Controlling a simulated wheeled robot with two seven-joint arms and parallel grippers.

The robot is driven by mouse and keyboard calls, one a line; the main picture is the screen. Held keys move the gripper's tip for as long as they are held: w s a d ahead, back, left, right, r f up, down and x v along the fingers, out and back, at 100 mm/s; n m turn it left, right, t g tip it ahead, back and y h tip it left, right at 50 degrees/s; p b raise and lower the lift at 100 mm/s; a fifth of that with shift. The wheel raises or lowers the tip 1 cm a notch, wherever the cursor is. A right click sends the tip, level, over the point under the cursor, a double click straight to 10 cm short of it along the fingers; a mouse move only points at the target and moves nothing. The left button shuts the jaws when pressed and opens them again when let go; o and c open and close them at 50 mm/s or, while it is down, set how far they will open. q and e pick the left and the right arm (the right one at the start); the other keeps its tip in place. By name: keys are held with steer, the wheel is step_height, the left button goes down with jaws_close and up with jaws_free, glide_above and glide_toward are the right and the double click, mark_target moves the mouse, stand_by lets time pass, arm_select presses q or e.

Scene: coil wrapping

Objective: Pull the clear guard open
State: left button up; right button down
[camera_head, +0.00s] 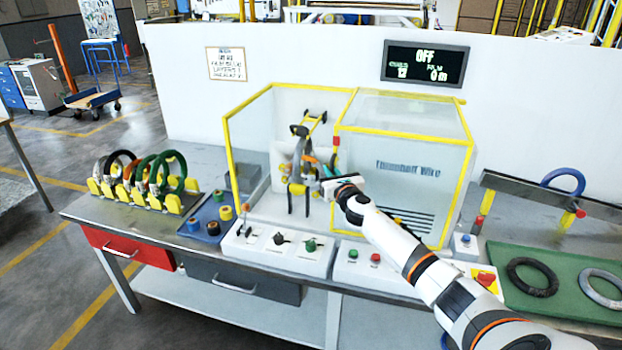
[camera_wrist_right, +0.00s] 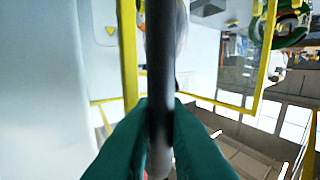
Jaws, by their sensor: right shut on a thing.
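The clear guard (camera_head: 405,150) is a see-through panel in a yellow frame, with dark lettering, over the right half of the wrapping cabinet. The left half of the cabinet front stands uncovered, with the wrapping machine (camera_head: 300,160) showing inside. My right gripper (camera_head: 327,175) is at the guard's left edge. In the right wrist view its teal fingers (camera_wrist_right: 160,125) are shut on a dark bar (camera_wrist_right: 160,60), which looks like the guard's handle. The hand hides the grip itself in the head view. My left gripper is not in view.
A control panel (camera_head: 275,250) with knobs and buttons lies along the cabinet's front. Coils stand in a yellow rack (camera_head: 140,195) at the left. A green mat (camera_head: 560,268) with two rings lies at the right. A display (camera_head: 425,63) on the wall reads OFF.

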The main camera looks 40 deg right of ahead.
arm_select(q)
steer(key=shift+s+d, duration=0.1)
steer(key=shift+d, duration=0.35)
arm_select(e)
steer(key=shift+s+d, duration=0.6)
steer(key=shift+s, duration=0.15)
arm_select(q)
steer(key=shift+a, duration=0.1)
arm_select(e)
steer(key=c, duration=1.8)
jaws_free()
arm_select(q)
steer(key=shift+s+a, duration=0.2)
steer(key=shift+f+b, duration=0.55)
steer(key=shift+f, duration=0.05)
arm_select(e)
steer(key=v, duration=1.2)
